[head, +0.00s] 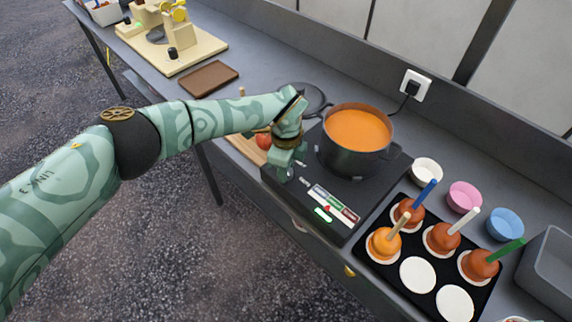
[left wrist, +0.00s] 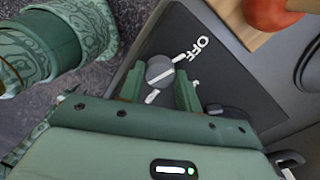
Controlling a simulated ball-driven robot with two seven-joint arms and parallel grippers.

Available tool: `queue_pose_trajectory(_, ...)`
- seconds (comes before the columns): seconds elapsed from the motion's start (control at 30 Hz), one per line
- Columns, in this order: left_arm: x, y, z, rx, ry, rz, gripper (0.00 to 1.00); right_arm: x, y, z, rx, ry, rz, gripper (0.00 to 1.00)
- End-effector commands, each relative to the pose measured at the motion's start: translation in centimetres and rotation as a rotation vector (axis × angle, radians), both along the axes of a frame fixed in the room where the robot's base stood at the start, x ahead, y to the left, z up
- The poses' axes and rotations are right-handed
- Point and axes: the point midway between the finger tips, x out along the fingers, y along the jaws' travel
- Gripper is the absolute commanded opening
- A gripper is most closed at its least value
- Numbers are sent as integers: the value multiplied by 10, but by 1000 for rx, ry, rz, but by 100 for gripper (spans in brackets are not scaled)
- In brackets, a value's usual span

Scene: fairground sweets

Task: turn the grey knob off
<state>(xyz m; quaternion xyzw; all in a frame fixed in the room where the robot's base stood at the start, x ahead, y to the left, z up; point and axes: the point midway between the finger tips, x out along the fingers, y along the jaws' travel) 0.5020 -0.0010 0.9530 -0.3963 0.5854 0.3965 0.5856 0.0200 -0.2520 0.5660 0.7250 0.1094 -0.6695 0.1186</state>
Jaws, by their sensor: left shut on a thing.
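The grey knob (left wrist: 160,72) is on the dark top of the cooker (head: 375,182), close to its left corner in the head view. My left gripper (head: 286,172) reaches down there and hides the knob in that view. In the left wrist view the fingers of my left gripper (left wrist: 160,90) stand on both sides of the knob, shut on it. White "OFF" lettering (left wrist: 197,48) and white marks are printed around the knob. The white line on the knob slants up to the right, roughly towards the OFF side. My right gripper is in neither view.
A dark pot (head: 345,160) of orange liquid stands on the cooker, right of my gripper. A red apple (head: 264,141) on a wooden board is just left of it. A black tray (head: 387,287) with coated apples on sticks lies to the right. A strip with green and red parts (head: 333,205) is on the cooker.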

Motion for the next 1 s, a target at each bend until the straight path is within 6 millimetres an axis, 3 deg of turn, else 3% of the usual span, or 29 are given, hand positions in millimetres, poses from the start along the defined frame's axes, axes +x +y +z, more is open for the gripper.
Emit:
queue_pose_trajectory(0.33, 0, 0, 0, -1, -1, 4, 11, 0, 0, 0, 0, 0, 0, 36)
queue_pose_trajectory(0.37, 0, 0, 0, -1, -1, 4, 39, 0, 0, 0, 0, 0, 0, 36)
queue_pose_trajectory(0.4, 0, 0, 0, -1, -1, 4, 50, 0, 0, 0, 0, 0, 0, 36)
queue_pose_trajectory(0.43, 0, 0, 0, -1, -1, 4, 55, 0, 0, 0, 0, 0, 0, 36)
queue_pose_trajectory(0.77, 0, 0, 4, -1, -1, 3, 55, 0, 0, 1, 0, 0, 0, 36)
queue_pose_trajectory(0.87, 1, 0, 17, -1, -4, 3, 55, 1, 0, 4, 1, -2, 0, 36)
queue_pose_trajectory(1.0, 2, 0, 50, -2, -5, 2, 55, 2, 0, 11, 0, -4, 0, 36)
